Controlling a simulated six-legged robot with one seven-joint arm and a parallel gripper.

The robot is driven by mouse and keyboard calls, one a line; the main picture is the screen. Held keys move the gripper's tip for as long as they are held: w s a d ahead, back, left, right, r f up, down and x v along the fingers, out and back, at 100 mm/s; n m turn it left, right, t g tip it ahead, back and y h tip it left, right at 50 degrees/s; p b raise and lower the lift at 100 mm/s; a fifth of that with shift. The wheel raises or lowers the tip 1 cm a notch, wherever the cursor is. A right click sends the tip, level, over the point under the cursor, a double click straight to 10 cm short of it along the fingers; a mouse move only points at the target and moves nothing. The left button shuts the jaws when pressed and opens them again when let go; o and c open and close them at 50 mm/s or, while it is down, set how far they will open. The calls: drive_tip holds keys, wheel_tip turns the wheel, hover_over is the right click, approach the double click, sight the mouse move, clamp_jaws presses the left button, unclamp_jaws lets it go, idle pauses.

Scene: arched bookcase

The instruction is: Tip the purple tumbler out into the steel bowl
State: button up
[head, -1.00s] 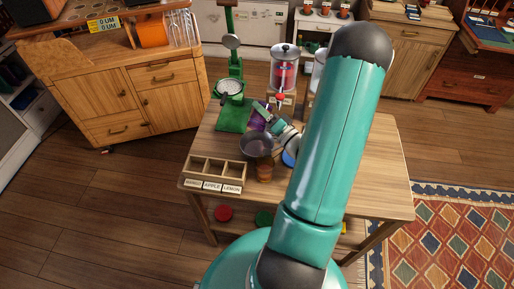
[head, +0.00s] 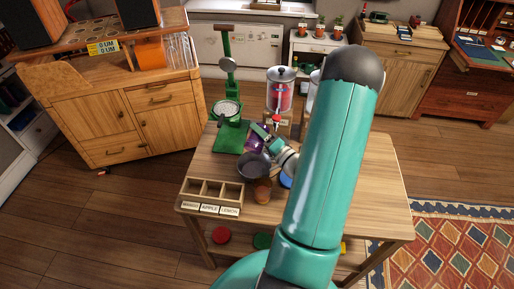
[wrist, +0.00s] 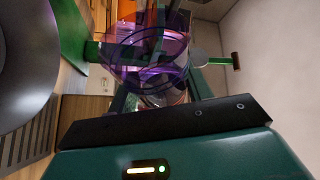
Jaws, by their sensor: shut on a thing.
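My gripper (head: 261,135) is shut on the purple tumbler (head: 257,141), just behind the steel bowl (head: 254,166) on the wooden table. In the wrist view the see-through purple tumbler (wrist: 147,52) is between my fingers. The bowl (wrist: 24,80) fills the left edge there, with the tumbler beside it. The wrist view is rolled well over, and the tumbler looks tilted far onto its side. I cannot tell what is inside it or whether anything is flowing out. My arm hides part of the table.
A green press (head: 229,110) stands behind the bowl, with a red-filled dispenser (head: 281,92) to its right. A brown cup (head: 263,192) stands close in front of the bowl. A divided wooden tray (head: 210,193) sits at the left front. A blue item (head: 285,181) lies beside my arm.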

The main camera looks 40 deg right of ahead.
drive_tip(key=m, duration=0.1)
drive_tip(key=d+f+m+g, duration=0.1)
drive_tip(key=f+m, duration=0.1)
drive_tip(key=m, duration=0.1)
drive_tip(key=shift+w+d+g, duration=0.25)
drive_tip(key=shift+w+g, duration=0.05)
drive_tip(key=m+g+y, duration=0.1)
drive_tip(key=m, duration=0.2)
drive_tip(key=f+m+g+y, duration=0.1)
drive_tip(key=m+g, duration=0.1)
drive_tip(key=m, duration=0.2)
drive_tip(key=a+f+m+g+y, duration=0.1)
drive_tip(key=m, duration=0.3)
drive_tip(key=shift+s+f, duration=0.2)
drive_tip(key=shift+s, duration=0.05)
drive_tip(key=m, duration=0.1)
drive_tip(key=a+m+g+y, duration=0.1)
drive_tip(key=m+y, duration=0.1)
drive_tip(key=shift+s+a+f, duration=0.25)
drive_tip(key=shift+s, duration=0.05)
